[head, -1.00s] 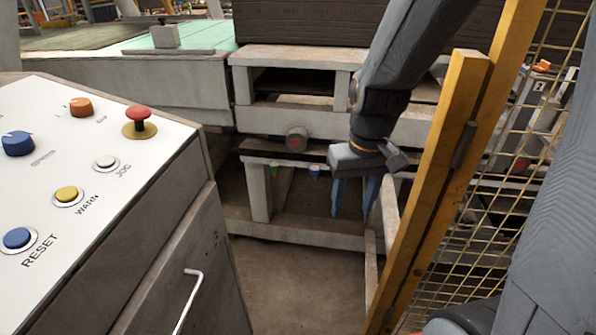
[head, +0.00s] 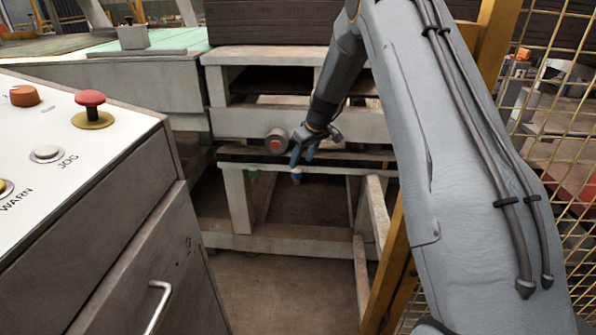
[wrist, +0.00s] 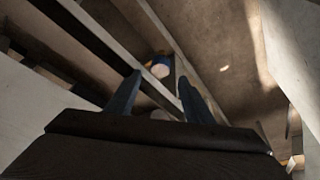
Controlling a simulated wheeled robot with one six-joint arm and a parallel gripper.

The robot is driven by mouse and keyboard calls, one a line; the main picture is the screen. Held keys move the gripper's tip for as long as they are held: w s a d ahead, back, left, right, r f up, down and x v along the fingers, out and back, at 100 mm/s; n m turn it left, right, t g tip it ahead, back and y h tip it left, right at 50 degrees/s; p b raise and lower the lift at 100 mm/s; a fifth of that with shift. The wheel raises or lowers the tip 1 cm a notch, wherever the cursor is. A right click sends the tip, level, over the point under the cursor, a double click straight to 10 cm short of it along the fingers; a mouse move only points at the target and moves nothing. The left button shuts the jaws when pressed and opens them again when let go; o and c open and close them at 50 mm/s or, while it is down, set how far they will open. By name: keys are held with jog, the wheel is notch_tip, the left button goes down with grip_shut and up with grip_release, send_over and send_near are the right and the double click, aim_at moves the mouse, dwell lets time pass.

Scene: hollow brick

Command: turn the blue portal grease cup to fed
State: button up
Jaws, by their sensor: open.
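The blue grease cup (head: 297,173) hangs under the lower beam of the portal frame, with an orange-yellow lower end. My gripper (head: 301,154) is just above and beside it in the head view, with blue fingers pointing down. The gripper is open and empty. In the wrist view, a small round pale-blue and white thing (wrist: 161,69) shows just beyond the gap between the fingertips (wrist: 160,80); it looks like the cup. I cannot tell whether the fingers touch it. Its setting is too small to read.
A green cup (head: 253,173) hangs left of the blue one. A dark round knob with a red face (head: 277,142) sticks out above. The control desk (head: 95,215) stands at the left, and a yellow post (head: 392,265) with mesh fence (head: 560,150) at the right.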

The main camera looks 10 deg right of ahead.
aim_at(297, 171)
jog(key=shift+x, duration=3.15)
jog(key=c, duration=1)
